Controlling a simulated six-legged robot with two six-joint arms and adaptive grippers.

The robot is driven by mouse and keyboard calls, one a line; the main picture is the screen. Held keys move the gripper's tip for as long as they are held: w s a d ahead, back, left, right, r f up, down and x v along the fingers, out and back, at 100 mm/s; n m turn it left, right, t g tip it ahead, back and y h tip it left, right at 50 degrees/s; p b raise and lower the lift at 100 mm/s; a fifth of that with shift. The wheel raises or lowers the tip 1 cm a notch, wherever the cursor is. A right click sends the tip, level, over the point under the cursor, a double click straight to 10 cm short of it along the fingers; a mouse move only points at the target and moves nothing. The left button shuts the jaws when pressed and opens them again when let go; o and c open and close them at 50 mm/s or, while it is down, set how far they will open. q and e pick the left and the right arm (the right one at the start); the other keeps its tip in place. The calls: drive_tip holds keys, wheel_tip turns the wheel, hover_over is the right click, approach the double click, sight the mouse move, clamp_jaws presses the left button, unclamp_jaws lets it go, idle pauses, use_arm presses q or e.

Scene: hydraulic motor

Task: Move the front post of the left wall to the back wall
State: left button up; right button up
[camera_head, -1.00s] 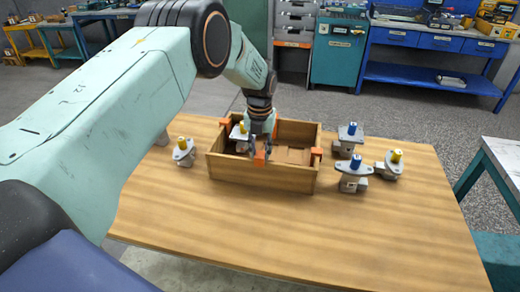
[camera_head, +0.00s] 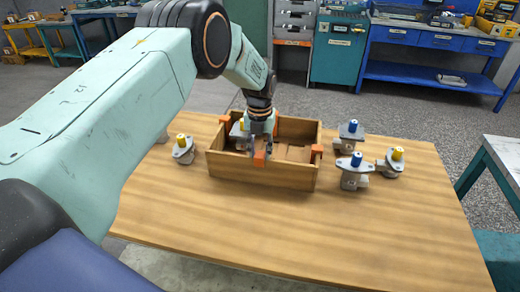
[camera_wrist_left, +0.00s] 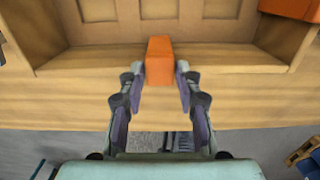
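A wooden box (camera_head: 230,172) stands on the table with orange posts on its walls. Whether the post is seated or slightly raised is hard to tell. Another post (camera_head: 316,151) is on the right, and one (camera_head: 225,121) is at the back left. My right gripper is out of view.
A yellow-topped motor (camera_head: 183,148) stands left of the box. Blue-topped motors (camera_head: 354,170) (camera_head: 351,132) and a yellow-topped one (camera_head: 392,162) stand on the right. Another yellow-topped part (camera_head: 239,130) shows at the box's back left. The near tabletop (camera_head: 300,235) is clear.

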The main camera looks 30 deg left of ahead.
use_arm(q)
drive_tip(key=o, duration=0.4)
drive_tip(key=shift+c, duration=0.2)
wheel_tip(320, 180, up, 12)
drive_tip(key=shift+s, duration=0.15)
